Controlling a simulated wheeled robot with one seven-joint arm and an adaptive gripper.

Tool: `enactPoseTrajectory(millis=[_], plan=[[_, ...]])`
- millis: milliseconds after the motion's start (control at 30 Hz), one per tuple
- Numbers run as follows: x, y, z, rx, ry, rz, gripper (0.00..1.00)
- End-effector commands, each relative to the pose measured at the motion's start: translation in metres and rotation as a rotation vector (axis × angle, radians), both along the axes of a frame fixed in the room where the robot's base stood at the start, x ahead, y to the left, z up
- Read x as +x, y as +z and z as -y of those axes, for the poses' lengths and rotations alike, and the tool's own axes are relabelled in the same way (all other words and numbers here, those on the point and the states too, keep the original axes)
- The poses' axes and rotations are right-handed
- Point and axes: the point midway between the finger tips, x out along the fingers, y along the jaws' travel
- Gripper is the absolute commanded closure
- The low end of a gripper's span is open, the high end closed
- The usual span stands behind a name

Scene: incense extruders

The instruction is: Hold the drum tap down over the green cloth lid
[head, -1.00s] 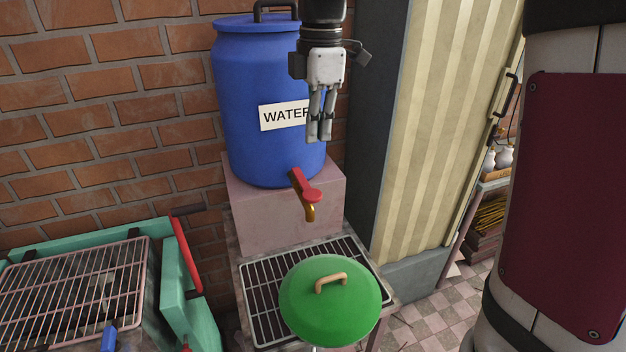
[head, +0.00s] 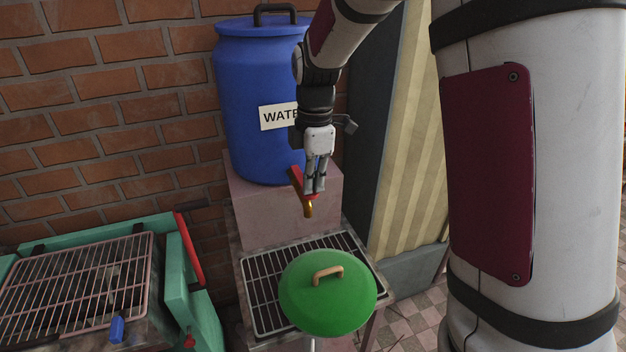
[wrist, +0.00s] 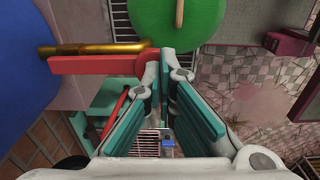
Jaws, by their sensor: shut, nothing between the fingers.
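The blue water drum (head: 262,85) stands on a pinkish block against the brick wall. Its tap has a red lever (head: 297,179) and a brass spout (head: 308,210); the lever also shows in the wrist view (wrist: 95,64). The round green lid (head: 318,300) with a tan handle sits on the grate below the tap. My gripper (head: 315,191) is shut and empty, pointing down at the tap's lever. In the wrist view the fingertips (wrist: 167,62) are at the end of the red lever; whether they press on it I cannot tell. The gripper hides part of the lever in the head view.
A dark metal grate (head: 262,290) lies under the lid. A green grill box (head: 172,270) with a pink rack and red handle stands at the left. A cream corrugated panel (head: 410,170) rises at the right.

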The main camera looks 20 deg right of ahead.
Motion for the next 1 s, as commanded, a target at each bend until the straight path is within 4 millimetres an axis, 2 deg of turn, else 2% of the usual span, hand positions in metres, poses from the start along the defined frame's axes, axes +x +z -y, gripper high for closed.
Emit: enactPoseTrajectory(millis=[167, 400, 1000], plan=[[0.000, -0.001, 0.000, 0.000, 0.000, 0.000, 1.00], [-0.007, -0.025, 0.001, -0.001, -0.001, -0.001, 1.00], [-0.007, -0.020, 0.000, 0.000, 0.000, 0.001, 1.00]])
